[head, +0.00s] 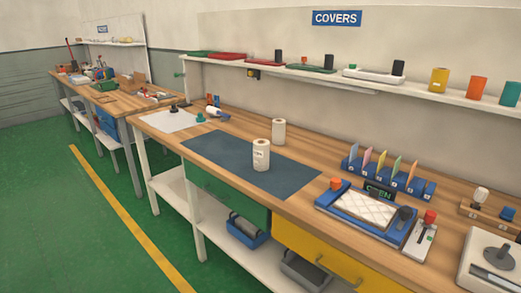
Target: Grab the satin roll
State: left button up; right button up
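Two white upright rolls stand on the wooden workbench. The nearer roll (261,157) has small dark print on its side and stands on a dark blue mat (225,155). The farther roll (278,132) looks plain and stands behind it, near the mat's back edge. The print is too small to read, so I cannot tell which is the satin roll. Neither of my grippers is in view.
The wooden workbench (310,157) runs across the view, with a wall shelf (300,67) above. Right of the mat are a blue tray device (335,202) holding a white quilted pad and a blue card rack (413,185). Green floor (70,230) is clear at left.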

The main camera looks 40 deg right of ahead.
aim_at(262, 148)
jog(key=i+z, duration=0.25)
jog(key=z, duration=0.15)
jog(key=i+j+z, duration=0.2)
jog(key=z, duration=0.2)
jog(key=i+j+z, duration=0.2)
jog(key=z, duration=0.2)
jog(key=i+j+z, duration=0.25)
jog(key=z, duration=0.15)
